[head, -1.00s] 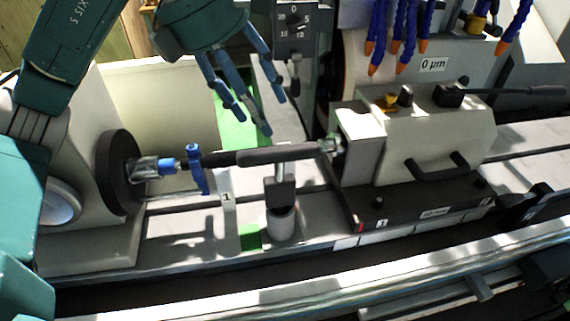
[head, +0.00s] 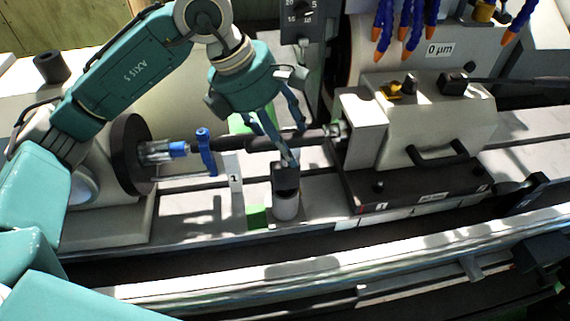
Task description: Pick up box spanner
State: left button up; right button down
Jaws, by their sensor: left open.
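The box spanner (head: 286,176) stands upright at the front of the machine table, its dark lower part in a grey cylindrical holder (head: 286,207). Its upper part is largely hidden by my left gripper's fingers. My left gripper (head: 292,147) points down over the top of the spanner, fingers spread on either side of the dark bar there. It is open; whether a finger touches the spanner I cannot tell. My right gripper is not in view.
A dark shaft (head: 258,142) runs from the round chuck (head: 131,155) to the tailstock (head: 415,130), close behind the spanner. A blue clamp (head: 206,150) sits on it. Blue coolant nozzles (head: 405,30) hang at the upper right. A long rail (head: 330,262) crosses the front.

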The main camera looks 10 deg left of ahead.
pick_arm(q)
jog(key=shift+c, duration=1.3)
grip_shut()
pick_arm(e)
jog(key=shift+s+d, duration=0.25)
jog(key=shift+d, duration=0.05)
pick_arm(q)
jog(key=shift+w+r, duration=0.1)
jog(key=shift+r, duration=0.1)
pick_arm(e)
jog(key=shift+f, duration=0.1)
